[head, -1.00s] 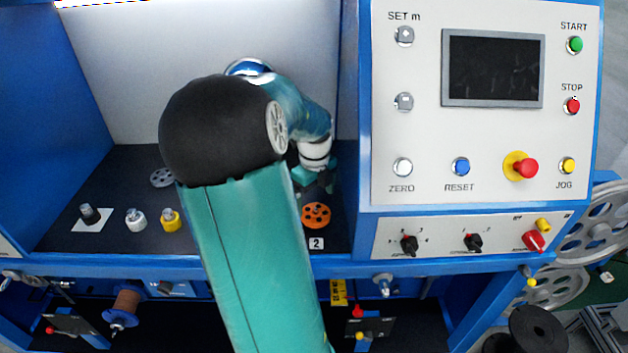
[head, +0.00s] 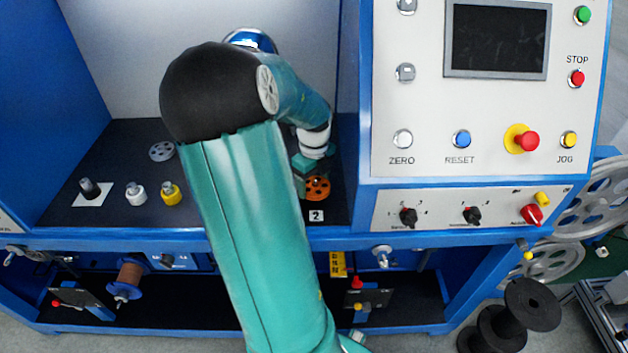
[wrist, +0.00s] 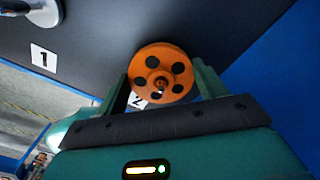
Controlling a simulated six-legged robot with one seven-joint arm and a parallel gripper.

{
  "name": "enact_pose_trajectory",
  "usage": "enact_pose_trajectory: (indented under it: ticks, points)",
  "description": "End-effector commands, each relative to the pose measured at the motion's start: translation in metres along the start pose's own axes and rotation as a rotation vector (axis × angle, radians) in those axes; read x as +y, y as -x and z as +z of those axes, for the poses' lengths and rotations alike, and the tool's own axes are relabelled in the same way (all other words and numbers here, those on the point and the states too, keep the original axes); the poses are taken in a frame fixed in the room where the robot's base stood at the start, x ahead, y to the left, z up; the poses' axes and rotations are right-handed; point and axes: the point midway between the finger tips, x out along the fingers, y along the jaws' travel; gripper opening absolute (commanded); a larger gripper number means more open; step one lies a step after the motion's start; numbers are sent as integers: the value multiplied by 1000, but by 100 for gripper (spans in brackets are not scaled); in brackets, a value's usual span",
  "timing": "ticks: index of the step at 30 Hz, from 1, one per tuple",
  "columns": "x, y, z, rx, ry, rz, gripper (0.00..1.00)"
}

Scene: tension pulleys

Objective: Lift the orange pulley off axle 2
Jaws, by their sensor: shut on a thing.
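The orange pulley (head: 318,189), a disc with several dark round holes, is at axle 2, just behind the white "2" label (head: 316,216). My gripper (head: 308,180) reaches down over it from behind and partly hides it. In the wrist view the orange pulley (wrist: 174,58) lies between the two green fingers of my gripper (wrist: 162,78), which are shut on its sides. A small axle end shows at its centre. I cannot tell any gap between the pulley and the dark deck. The "2" label (wrist: 137,101) is partly hidden beside a finger.
A grey pulley (head: 162,151) lies on the deck to the left, behind black, white and yellow posts (head: 170,193). The control panel cabinet (head: 366,120) stands close on the right of the orange pulley. A "1" label (wrist: 43,57) shows in the wrist view.

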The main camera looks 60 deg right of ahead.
Motion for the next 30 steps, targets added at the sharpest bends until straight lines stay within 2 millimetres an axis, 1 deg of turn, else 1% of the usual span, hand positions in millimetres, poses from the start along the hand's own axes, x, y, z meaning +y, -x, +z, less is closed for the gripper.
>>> enact_pose_trajectory:
  ticks: [30]
  points:
    - [0, 18, 0, -1, 0, 0, 43]
